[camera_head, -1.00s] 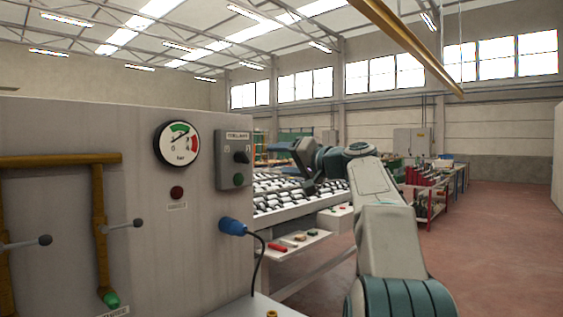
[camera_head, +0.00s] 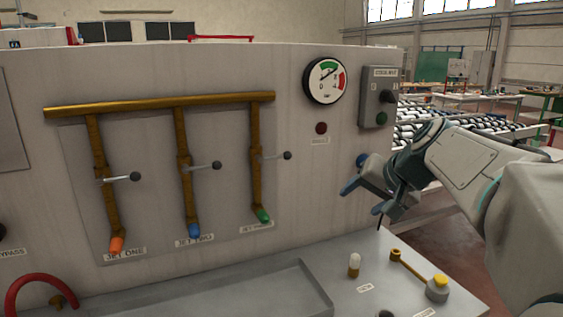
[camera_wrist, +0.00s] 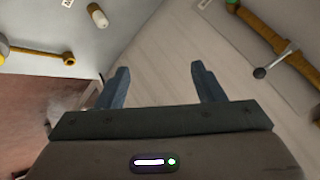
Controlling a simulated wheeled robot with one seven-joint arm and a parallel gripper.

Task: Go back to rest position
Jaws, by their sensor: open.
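My gripper (camera_head: 366,198) is at the right of the head view, in front of the right end of the grey machine panel (camera_head: 225,150). It partly hides a blue plug (camera_head: 362,160) on that panel. In the wrist view my gripper (camera_wrist: 160,80) shows two blue fingers spread apart with nothing between them. The pale panel face (camera_wrist: 165,45) lies beyond the fingers. My arm reaches in from the right edge of the head view.
Three brass pipes with levers (camera_head: 200,167) end in orange, blue and green nozzles. A gauge (camera_head: 325,81) and a switch box (camera_head: 378,97) sit at upper right. Below, a grey ledge holds a white-topped peg (camera_head: 354,265) and a yellow-topped knob (camera_head: 438,288). A roller table (camera_head: 450,135) stands behind.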

